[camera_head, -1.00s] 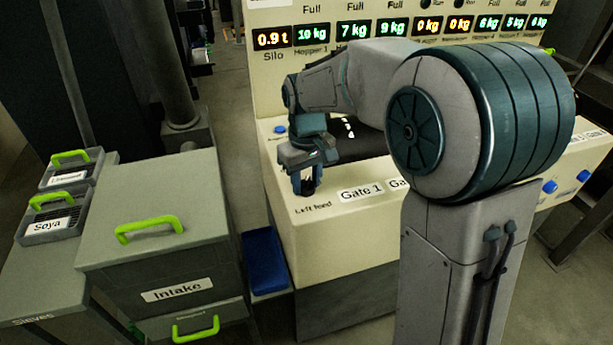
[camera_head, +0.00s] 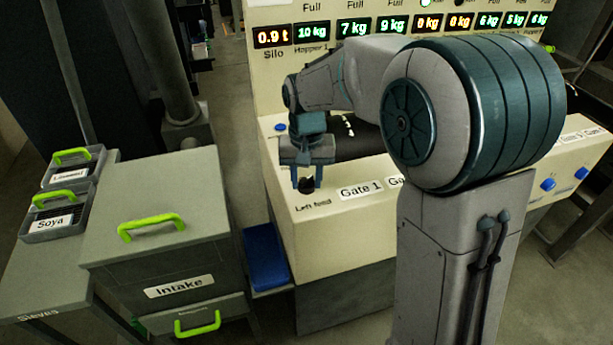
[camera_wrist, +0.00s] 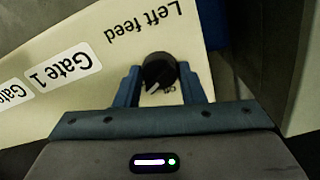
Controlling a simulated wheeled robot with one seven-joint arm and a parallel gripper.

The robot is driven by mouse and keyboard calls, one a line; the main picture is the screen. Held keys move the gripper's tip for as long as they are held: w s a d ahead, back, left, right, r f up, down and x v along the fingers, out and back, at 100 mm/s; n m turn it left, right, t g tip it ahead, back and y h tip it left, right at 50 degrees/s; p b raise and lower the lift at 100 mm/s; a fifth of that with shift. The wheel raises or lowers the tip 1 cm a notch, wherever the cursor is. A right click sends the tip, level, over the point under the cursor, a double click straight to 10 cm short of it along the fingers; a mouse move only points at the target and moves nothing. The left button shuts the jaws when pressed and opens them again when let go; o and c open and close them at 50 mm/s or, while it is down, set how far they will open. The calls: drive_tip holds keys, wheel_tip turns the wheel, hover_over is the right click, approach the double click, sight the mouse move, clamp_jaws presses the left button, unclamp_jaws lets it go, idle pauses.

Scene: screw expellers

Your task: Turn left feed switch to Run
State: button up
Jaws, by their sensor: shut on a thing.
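The left feed switch (camera_wrist: 158,72) is a small black round knob with a pale pointer line. It sits on the cream console top, by the "Left feed" label (camera_wrist: 152,20). My gripper (camera_wrist: 159,83) is shut on the knob, one blue finger on each side, pointing down. In the head view my gripper (camera_head: 307,183) is at the console's near left corner, just above the "Left feed" label (camera_head: 313,206). There the knob (camera_head: 306,187) shows small and dark between the fingers. In the wrist view a small "On"-like mark beside the knob is partly hidden.
Gate 1 label (camera_head: 361,190) is right of the switch. A display panel (camera_head: 400,27) rises behind; a lamp (camera_head: 425,2) over one "0 kg" display is green. The grey Intake cabinet (camera_head: 160,250) and a blue box (camera_head: 265,258) stand left of the console.

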sight(307, 179)
idle(0.3)
drive_tip(key=o, duration=1)
drive_tip(key=shift+r, duration=0.1)
wheel_tip(307, 179, up, 14)
drive_tip(key=shift+f+p, duration=0.15)
drive_tip(key=shift+p, duration=0.45)
drive_tip(key=s+d+f+t+p, duration=0.1)
drive_tip(key=s+d, duration=0.3)
drive_tip(key=s, duration=0.2)
drive_tip(key=s+d+f+t+p, duration=0.1)
drive_tip(key=s+d+f, duration=0.1)
drive_tip(key=s+d, duration=0.3)
drive_tip(key=s+d+f+p, duration=0.2)
drive_tip(key=s+d, duration=0.2)
drive_tip(key=s, duration=0.3)
drive_tip(key=shift+s+d+f+t, duration=0.2)
drive_tip(key=shift+s+d+t, duration=0.15)
drive_tip(key=shift+d+t, duration=0.05)
